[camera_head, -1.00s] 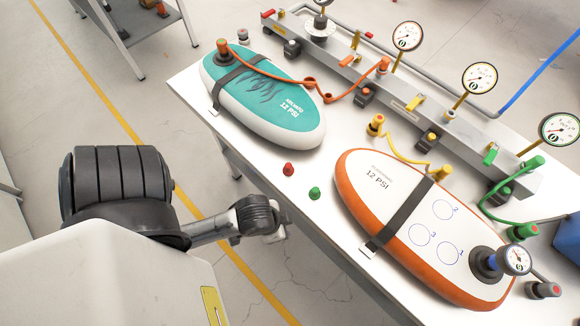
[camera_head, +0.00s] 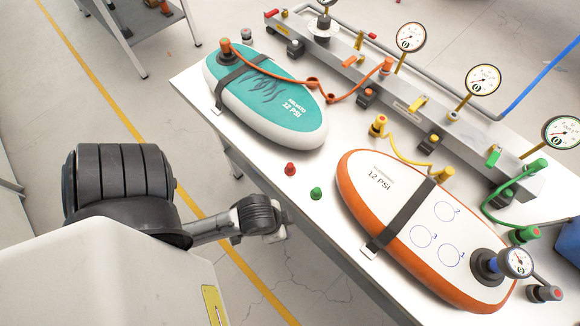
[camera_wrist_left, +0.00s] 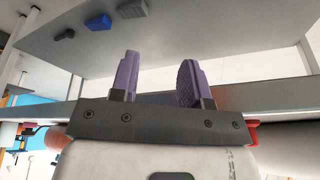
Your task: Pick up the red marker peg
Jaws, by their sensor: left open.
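The red marker peg (camera_head: 290,169) stands upright on the white table (camera_head: 345,136) near its front edge, between the two boards. A similar green peg (camera_head: 316,193) stands just to its right and nearer. My left gripper (camera_head: 283,217) is below and slightly left of the red peg in the head view, apart from it, off the table's front edge. Its fingers are mostly hidden there. In the left wrist view, the left gripper (camera_wrist_left: 158,80) shows two purple-padded fingers spread apart with nothing between them. I cannot clearly make out the red peg in that view. My right gripper is not seen.
A teal board (camera_head: 265,97) lies behind the pegs, and an orange-rimmed white board (camera_head: 390,190) lies to their right. A grey rail (camera_head: 385,92) with gauges and coloured hoses runs along the back. The tabletop around the pegs is clear.

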